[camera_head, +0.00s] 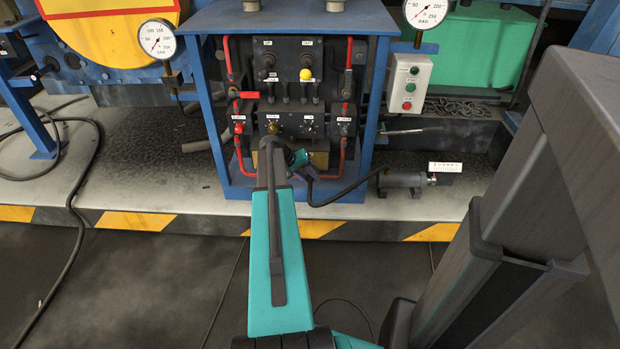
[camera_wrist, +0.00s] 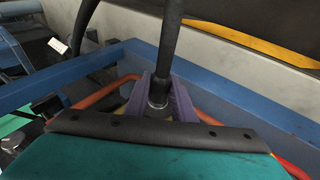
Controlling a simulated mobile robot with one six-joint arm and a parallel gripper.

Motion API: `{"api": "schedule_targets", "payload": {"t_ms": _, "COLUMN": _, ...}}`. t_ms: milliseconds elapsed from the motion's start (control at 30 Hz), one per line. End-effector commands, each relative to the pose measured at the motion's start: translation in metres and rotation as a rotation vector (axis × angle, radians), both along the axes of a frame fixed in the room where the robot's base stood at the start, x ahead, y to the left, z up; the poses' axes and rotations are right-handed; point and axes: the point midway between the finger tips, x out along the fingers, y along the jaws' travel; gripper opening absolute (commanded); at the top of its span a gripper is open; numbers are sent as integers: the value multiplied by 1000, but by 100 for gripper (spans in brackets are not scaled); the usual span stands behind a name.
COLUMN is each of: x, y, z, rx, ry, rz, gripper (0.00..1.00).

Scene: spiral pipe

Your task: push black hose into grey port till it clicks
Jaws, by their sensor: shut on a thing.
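My gripper (camera_wrist: 160,98) is shut on the black hose (camera_wrist: 168,45) in the wrist view, with a purple-grey finger on each side of its dark end fitting. The hose rises from the fingers and arches to the left. In the head view the hose (camera_head: 345,194) runs from my wrist, in front of the blue cabinet, to a grey cylinder at the right.
The blue cabinet (camera_head: 379,100) holds a black valve panel (camera_head: 288,60) and red pipes (camera_head: 349,65) on both sides. The grey cylinder (camera_head: 402,179) lies on the ledge. A button box (camera_head: 408,84) hangs at the right. The ledge (camera_head: 140,180) left of the cabinet is mostly clear.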

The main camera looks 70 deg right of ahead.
Motion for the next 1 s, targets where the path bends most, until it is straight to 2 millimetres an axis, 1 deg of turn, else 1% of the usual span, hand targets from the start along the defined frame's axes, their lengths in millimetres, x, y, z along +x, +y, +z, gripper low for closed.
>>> {"api": "schedule_targets", "payload": {"t_ms": 33, "x": 1, "y": -5, "z": 3, "rx": -13, "ry": -1, "rz": 6, "gripper": 0}}
{"api": "schedule_targets", "payload": {"t_ms": 400, "x": 1, "y": -5, "z": 3, "rx": -13, "ry": -2, "rz": 7, "gripper": 0}}
{"api": "schedule_targets", "payload": {"t_ms": 433, "x": 1, "y": -5, "z": 3, "rx": -13, "ry": -2, "rz": 7, "gripper": 28}}
{"api": "schedule_targets", "payload": {"t_ms": 533, "x": 1, "y": -5, "z": 2, "rx": -11, "ry": -3, "rz": 6, "gripper": 44}}
{"api": "schedule_targets", "payload": {"t_ms": 833, "x": 1, "y": -2, "z": 1, "rx": -6, "ry": -3, "rz": 5, "gripper": 44}}
{"api": "schedule_targets", "payload": {"t_ms": 1000, "x": 4, "y": 1, "z": 6, "rx": -6, "ry": -3, "rz": 5, "gripper": 44}}
